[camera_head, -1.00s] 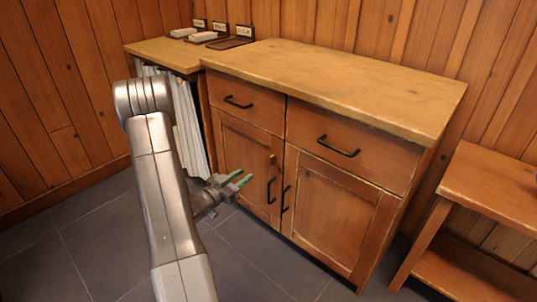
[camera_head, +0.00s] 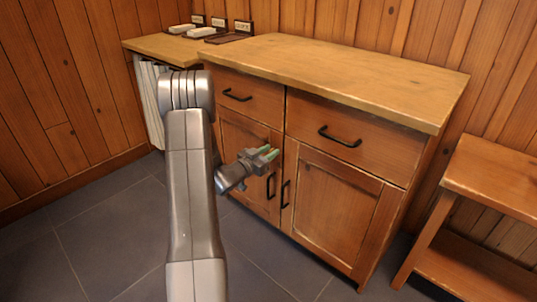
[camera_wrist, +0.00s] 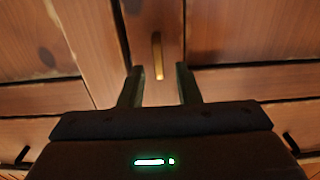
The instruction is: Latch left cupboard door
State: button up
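The left cupboard door (camera_head: 235,134) is a wooden panel door with a black handle (camera_head: 271,187), and looks closed against the cabinet front. A small brass latch (camera_wrist: 157,55) shows in the wrist view as a narrow bar, lengthwise up and down the picture, on the door's edge strip. In the head view my gripper hides it. My gripper (camera_head: 267,154) is at the upper part of the left door, near the middle seam. In the wrist view its two dark fingers (camera_wrist: 158,85) are apart, with the latch ahead between them. I cannot tell whether they touch the wood.
The right door (camera_head: 330,205) stands beside the left one, also looking closed. Two drawers with black handles (camera_head: 238,95) (camera_head: 340,137) are above, under the wooden worktop (camera_head: 340,75). A low wooden bench (camera_head: 490,180) stands at right. The tiled floor (camera_head: 110,245) in front is clear.

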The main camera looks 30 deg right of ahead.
grip_shut()
jog(key=shift+r+n+p, duration=0.1)
jog(key=shift+n+p, duration=0.2)
jog(key=shift+p, duration=0.25)
jog(key=shift+w+r+n+p, duration=0.1)
jog(key=shift+w+n+p, duration=0.05)
jog(key=shift+n+p, duration=0.5)
jog(key=n+p, duration=0.2)
jog(key=n, duration=0.1)
jog(key=n+p, duration=0.1)
jog(key=p, duration=0.1)
jog(key=shift+w+a, duration=0.2)
jog(key=shift+w, duration=0.1)
jog(key=n+p, duration=0.1)
jog(key=n, duration=0.1)
jog(key=n+p, duration=0.1)
jog(key=f+n+p, duration=0.1)
jog(key=n, duration=0.1)
jog(key=shift+w+a+n, duration=0.1)
jog(key=shift+w+n, duration=0.2)
jog(key=shift+n, duration=0.05)
jog(key=n+p, duration=0.1)
jog(key=n, duration=0.2)
jog(key=f+n+p, duration=0.1)
jog(key=n, duration=0.2)
jog(key=shift+w+a+f, duration=0.1)
jog(key=shift+w+f, duration=0.05)
jog(key=shift+n, duration=0.3)
